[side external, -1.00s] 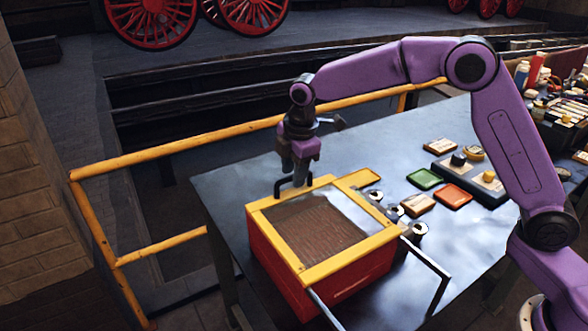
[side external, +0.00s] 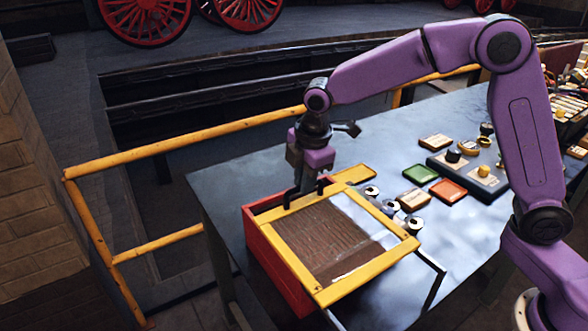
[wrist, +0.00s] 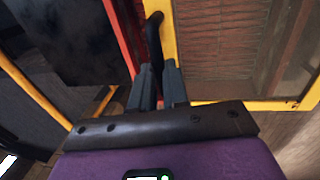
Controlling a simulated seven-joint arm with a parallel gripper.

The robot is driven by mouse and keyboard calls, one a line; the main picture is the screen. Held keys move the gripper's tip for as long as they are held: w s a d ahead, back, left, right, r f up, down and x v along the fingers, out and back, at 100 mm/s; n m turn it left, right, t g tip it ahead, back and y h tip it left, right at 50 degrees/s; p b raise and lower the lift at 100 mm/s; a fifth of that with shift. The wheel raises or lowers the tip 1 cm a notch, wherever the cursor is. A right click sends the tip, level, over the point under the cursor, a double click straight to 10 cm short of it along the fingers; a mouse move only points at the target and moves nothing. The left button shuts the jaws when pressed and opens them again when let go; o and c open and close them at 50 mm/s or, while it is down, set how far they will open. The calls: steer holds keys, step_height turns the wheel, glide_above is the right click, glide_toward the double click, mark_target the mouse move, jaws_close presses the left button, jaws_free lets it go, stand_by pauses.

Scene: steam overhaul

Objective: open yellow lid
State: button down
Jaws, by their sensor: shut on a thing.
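The yellow lid (side external: 372,274) is a yellow frame around a see-through pane, with a black handle (side external: 290,201) at its left end. It lies across the top of a red box (side external: 272,268) and is shifted to the right, so a strip of the box's left end shows uncovered. The lid's right end sticks out past the box. My gripper (side external: 304,187) is shut on the black handle. In the wrist view, the handle (wrist: 153,35) runs between my fingers (wrist: 157,77), with the lid's yellow frame (wrist: 167,30) just to its right.
Bare metal rails (side external: 434,280) stick out under the lid's right end. Several small jars (side external: 391,207) stand close behind the box. Green (side external: 420,174) and red (side external: 447,191) trays and a dark control block (side external: 468,172) lie farther right. A yellow railing (side external: 180,149) runs behind the table.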

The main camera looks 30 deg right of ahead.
glide_above(334, 233)
stand_by(0.4)
steer(key=c, duration=1.1)
jaws_free()
steer(key=shift+r, duration=0.1)
steer(key=s+r, duration=0.1)
steer(key=r, duration=0.4)
steer(key=s+r, duration=0.1)
steer(key=r, duration=0.5)
steer(key=s+r, duration=0.1)
steer(key=r, duration=0.5)
steer(key=shift+s, duration=0.2)
steer(key=s+d+f+m, duration=0.1)
steer(key=s+d+f, duration=0.3)
steer(key=s+f, duration=0.1)
steer(key=s+d+f+m+g, duration=0.1)
steer(key=s+d+f+m, duration=0.1)
steer(key=s+d+f, duration=0.3)
steer(key=s+d+f+m+g, duration=0.1)
steer(key=s+d+f+m, duration=0.1)
steer(key=s+d+f, duration=0.2)
steer(key=shift+s+d+f, duration=0.1)
steer(key=shift+s+f, duration=0.3)
steer(key=shift+s, duration=0.35)
steer(key=shift+s+d+f, duration=0.1)
steer(key=shift+s+f, duration=0.3)
steer(key=shift+s, duration=0.35)
steer(key=shift+s+d+f, duration=0.1)
steer(key=shift+s+f, duration=0.3)
steer(key=shift+s, duration=0.35)
